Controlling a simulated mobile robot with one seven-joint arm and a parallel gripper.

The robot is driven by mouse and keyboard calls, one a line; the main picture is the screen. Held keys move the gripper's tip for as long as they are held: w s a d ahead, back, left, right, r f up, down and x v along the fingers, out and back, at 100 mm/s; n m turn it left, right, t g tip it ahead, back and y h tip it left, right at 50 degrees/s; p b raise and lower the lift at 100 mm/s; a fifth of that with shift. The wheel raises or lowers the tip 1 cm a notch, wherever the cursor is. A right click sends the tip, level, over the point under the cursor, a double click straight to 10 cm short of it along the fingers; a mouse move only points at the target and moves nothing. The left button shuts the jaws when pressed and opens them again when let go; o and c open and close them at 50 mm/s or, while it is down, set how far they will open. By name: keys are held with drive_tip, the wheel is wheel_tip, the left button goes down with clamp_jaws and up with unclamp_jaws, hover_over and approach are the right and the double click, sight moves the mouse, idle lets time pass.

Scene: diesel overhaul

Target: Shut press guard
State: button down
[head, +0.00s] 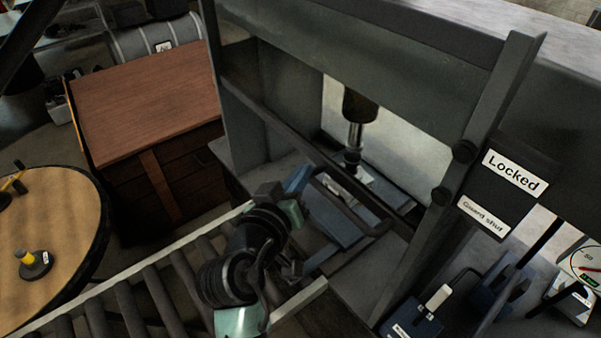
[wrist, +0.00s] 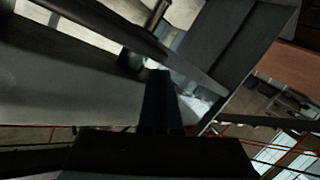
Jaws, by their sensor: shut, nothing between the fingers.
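The press (head: 360,52) is a large dark grey frame with a dark ram (head: 358,108) above its bed. A dark guard bar (head: 300,136) runs slantwise across the front opening between the posts, with a bent dark handle-like bar (head: 352,207) below it. A panel on the right post carries a "Locked" label (head: 515,171) and a "Guard shut" label (head: 482,216). My gripper (head: 284,188) is in front of the opening, near the left end of the bent bar; I cannot tell if they touch. In the wrist view its fingers (wrist: 161,80) are together and empty, with press parts beyond them.
A roller conveyor (head: 130,297) lies below my arm. A wooden cabinet (head: 145,95) and a round table (head: 60,235) stand to the left. A blue unit with a white-tipped lever (head: 425,310) and a dial gauge (head: 588,262) are at lower right.

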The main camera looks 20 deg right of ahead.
drive_tip(key=shift+f, duration=0.1)
wheel_tip(320, 180, down, 22)
drive_tip(key=b, duration=1.9)
drive_tip(key=shift+b, duration=0.35)
